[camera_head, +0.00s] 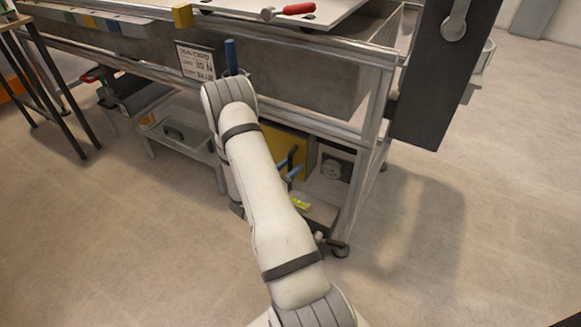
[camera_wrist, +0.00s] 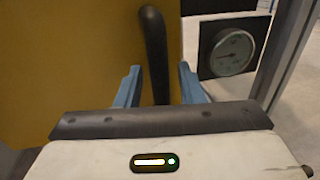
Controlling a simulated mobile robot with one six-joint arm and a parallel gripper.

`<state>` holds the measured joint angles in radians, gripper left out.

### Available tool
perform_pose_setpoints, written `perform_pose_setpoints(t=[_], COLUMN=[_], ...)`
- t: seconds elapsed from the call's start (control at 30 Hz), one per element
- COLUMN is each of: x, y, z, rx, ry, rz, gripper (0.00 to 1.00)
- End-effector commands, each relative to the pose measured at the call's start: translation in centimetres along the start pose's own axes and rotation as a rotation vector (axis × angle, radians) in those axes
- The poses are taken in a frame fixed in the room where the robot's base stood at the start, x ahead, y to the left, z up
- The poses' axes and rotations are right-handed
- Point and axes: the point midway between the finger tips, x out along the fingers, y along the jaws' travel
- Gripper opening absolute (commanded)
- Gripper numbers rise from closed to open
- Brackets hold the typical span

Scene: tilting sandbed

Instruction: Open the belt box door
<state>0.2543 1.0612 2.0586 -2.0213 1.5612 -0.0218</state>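The yellow belt box door (camera_head: 299,150) shows low under the sandbed frame, partly hidden by my arm. It fills the left of the wrist view (camera_wrist: 70,60). A dark bar handle (camera_wrist: 153,45) stands upright on it near its right edge. My gripper (camera_wrist: 160,85) has two blue fingers, spread apart, with the handle's lower part in line between them. Gaps show on both sides, and neither finger visibly touches the handle. In the head view my gripper (camera_head: 289,166) is in front of the door. Whether the door is fully closed I cannot tell.
A round dial gauge (camera_wrist: 232,52) sits right of the door. A metal frame post (camera_head: 373,115) stands to the right, and a dark panel (camera_head: 440,75) hangs beyond it. A low shelf with a tray (camera_head: 180,135) is at left. The floor at right is clear.

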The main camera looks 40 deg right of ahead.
Motion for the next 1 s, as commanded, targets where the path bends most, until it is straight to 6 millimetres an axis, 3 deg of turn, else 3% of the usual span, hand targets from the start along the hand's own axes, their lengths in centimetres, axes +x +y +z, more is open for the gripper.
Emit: perform_pose_setpoints(t=[0.43, 1.0], x=[-0.06, -0.34], y=[0.04, -0.42], z=[0.0, 0.0], rx=[0.0, 0.001], ry=[0.0, 0.0], rz=[0.001, -0.043], gripper=[0.0, 0.0])
